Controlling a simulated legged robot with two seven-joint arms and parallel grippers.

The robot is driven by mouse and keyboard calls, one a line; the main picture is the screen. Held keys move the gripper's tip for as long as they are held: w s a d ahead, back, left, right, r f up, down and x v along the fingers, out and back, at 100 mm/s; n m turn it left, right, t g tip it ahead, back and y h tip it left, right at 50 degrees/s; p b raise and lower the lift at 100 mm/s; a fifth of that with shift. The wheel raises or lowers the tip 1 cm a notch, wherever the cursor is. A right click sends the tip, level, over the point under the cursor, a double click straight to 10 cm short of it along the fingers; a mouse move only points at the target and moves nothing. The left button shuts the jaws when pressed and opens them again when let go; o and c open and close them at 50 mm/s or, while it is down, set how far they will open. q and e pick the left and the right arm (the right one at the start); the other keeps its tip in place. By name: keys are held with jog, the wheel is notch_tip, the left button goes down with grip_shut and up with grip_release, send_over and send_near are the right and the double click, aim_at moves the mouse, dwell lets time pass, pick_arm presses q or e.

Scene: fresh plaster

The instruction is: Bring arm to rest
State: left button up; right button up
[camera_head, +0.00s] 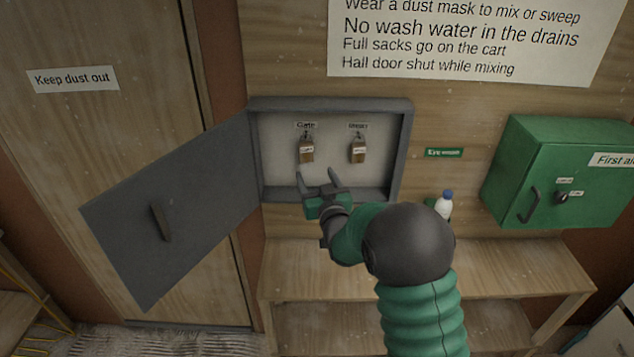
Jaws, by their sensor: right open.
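My right arm reaches up from the bottom of the head view, green with a dark round joint. My right gripper (318,178) is open and empty, its two fingers pointing up and apart in front of the lower part of the grey key cabinet (403,150). Inside the cabinet two brown tags hang on hooks under small labels: a left tag (306,151) and a right tag (358,151). The fingertips are just below the tags and look apart from them. The cabinet door (190,205) stands open to the left. My left gripper is not in view.
A wooden bench (500,262) stands below the cabinet. A white bottle with a blue cap (444,205) stands beside my arm under a green sign (444,153). A green first aid box (545,170) hangs at right. A wooden door (90,130) is at left.

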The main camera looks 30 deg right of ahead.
jog(key=s+a+f+g+y+b, duration=0.1)
jog(key=s+a+f+g+b, duration=0.15)
jog(key=f, duration=0.35)
jog(key=s+a+f+n+g+y+b, duration=0.1)
jog(key=s+a+f+g, duration=0.1)
jog(key=s+f, duration=0.25)
jog(key=s+a+f+g+y+b, duration=0.1)
jog(key=s+a+f+g+b, duration=0.15)
jog(key=f, duration=0.45)
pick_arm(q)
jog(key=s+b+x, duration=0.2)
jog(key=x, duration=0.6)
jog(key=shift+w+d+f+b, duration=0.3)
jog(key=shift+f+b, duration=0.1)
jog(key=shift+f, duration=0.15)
pick_arm(e)
jog(key=s+a+f+g, duration=0.2)
jog(key=s+a+f, duration=0.1)
jog(key=s, duration=0.4)
jog(key=s+a+f+n+g+y, duration=0.1)
jog(key=s+a+f+g, duration=0.2)
jog(key=s, duration=0.4)
jog(key=s+a+f+n+g, duration=0.1)
jog(key=s+a+f+g, duration=0.1)
jog(key=s, duration=0.5)
jog(key=shift+s+a+f+g+y, duration=0.3)
jog(key=shift+s+a+f+g, duration=0.1)
jog(key=shift+f, duration=0.35)
